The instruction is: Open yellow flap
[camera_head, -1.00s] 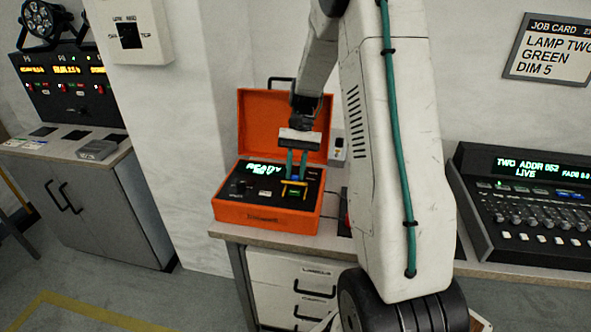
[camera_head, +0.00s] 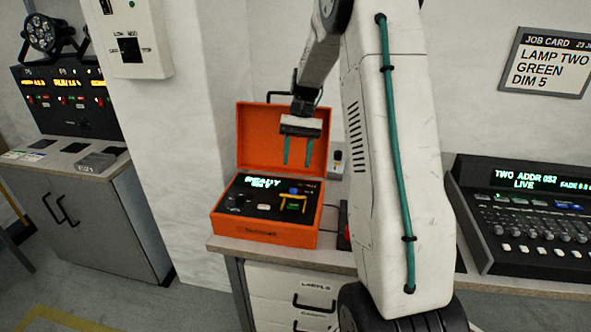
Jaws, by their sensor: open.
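An orange case (camera_head: 262,232) stands on the bench with its lid raised at the back. Its dark panel has a lit display (camera_head: 263,182) reading "READY". I cannot tell from this view whether the flap is raised or flat. My gripper (camera_head: 297,162) is above and behind the flap, in front of the lid. Its two teal fingers point down, apart and empty, and touch nothing that I can see.
A white drawer unit (camera_head: 290,282) is under the bench. A lighting console (camera_head: 530,215) stands at the right. A job card (camera_head: 551,65) hangs on the wall. A grey cabinet (camera_head: 100,225) with a control panel is at the left. A small switch box (camera_head: 337,163) is behind the case.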

